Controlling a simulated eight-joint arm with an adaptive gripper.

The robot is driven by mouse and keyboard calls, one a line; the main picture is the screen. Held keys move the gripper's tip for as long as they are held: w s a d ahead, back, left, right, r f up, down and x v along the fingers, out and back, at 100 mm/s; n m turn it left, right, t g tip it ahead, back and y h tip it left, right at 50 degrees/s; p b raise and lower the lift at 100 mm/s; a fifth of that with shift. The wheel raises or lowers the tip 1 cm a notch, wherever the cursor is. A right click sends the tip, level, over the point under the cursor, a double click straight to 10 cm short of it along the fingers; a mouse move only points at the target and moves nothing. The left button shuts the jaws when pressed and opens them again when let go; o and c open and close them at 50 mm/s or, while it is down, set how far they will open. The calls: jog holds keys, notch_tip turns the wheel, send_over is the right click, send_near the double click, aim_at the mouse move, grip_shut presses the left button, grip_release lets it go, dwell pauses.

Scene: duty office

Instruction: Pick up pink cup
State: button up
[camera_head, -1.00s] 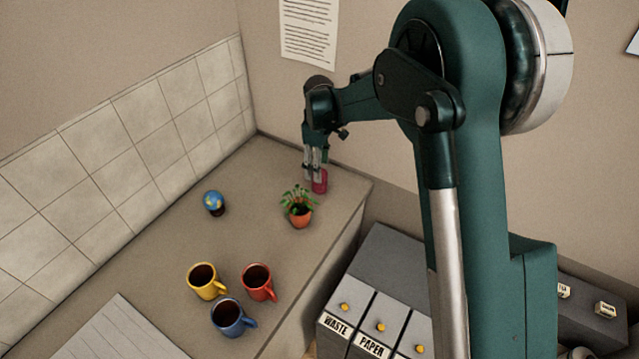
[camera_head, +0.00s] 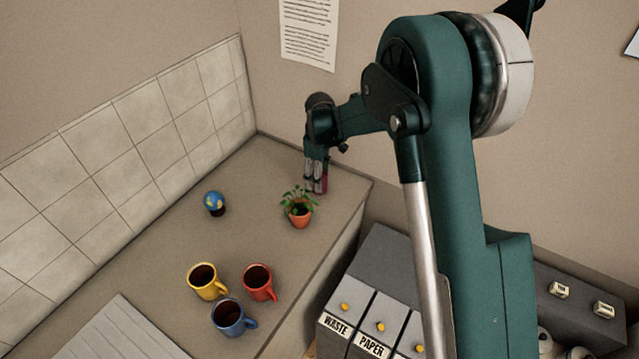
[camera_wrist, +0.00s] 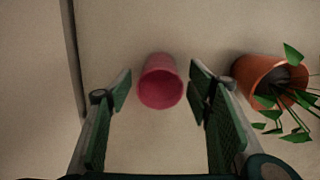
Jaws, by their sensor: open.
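The pink cup (camera_wrist: 160,83) stands on the counter, between and just beyond my open fingers in the wrist view. In the head view only a sliver of the pink cup (camera_head: 323,184) shows behind the fingers. My gripper (camera_wrist: 160,88) is open, with one finger on either side of the cup and a visible gap to each. In the head view my gripper (camera_head: 315,188) points down at the far end of the counter, and its fingers hide most of the cup.
A potted plant (camera_head: 299,214) stands close by; its orange pot (camera_wrist: 262,78) is right of my right finger. Farther off are a small globe (camera_head: 214,202) and yellow (camera_head: 206,284), red (camera_head: 259,284) and blue (camera_head: 231,318) mugs. Waste bins (camera_head: 375,310) stand beside the counter.

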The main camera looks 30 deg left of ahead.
jog(key=shift+f, duration=0.45)
jog(key=c, duration=0.9)
